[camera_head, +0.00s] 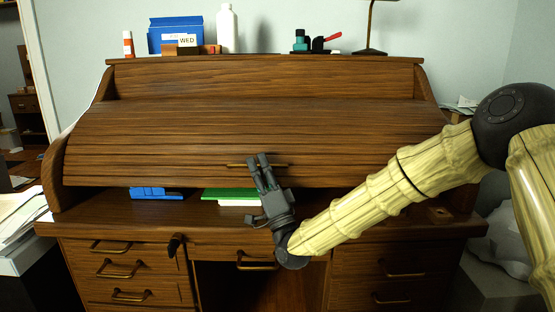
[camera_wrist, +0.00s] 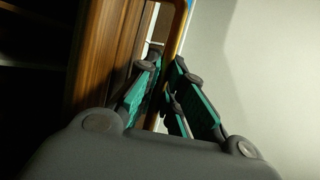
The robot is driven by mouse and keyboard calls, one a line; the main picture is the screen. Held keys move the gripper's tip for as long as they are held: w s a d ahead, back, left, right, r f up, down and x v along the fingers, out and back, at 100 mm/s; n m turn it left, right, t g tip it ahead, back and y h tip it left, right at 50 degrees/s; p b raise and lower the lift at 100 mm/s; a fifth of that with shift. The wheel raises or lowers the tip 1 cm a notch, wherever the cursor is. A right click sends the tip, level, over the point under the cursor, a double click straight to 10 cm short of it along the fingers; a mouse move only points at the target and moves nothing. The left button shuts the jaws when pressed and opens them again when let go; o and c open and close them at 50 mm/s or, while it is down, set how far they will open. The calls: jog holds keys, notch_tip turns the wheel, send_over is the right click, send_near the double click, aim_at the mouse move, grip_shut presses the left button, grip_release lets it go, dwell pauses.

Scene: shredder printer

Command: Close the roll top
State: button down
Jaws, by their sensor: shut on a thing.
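The wooden roll top (camera_head: 240,130) is a slatted brown cover on the desk. It is drawn most of the way down, with a gap between its lower edge and the desktop. A thin brass handle (camera_head: 280,165) runs along its lower part. My gripper (camera_head: 260,160) reaches up to the handle from the front and is shut on it. In the wrist view the green-padded fingers (camera_wrist: 172,75) close around the brass handle bar (camera_wrist: 180,30). The roll top's wooden slats (camera_wrist: 105,50) show to the left there.
Under the roll top lie a blue item (camera_head: 155,194) and a green item (camera_head: 230,194). A white bottle (camera_head: 227,28), a blue box (camera_head: 175,33) and a lamp (camera_head: 370,50) stand on top of the desk. Drawers with handles (camera_head: 118,270) are below. Papers (camera_head: 22,215) lie at left.

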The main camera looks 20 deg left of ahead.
jog(key=shift+s+f, duration=0.15)
jog(key=shift+f, duration=0.2)
jog(key=c, duration=1.8)
grip_release()
jog(key=shift+d, duration=0.1)
jog(key=v, duration=1.2)
jog(key=shift+c, duration=0.3)
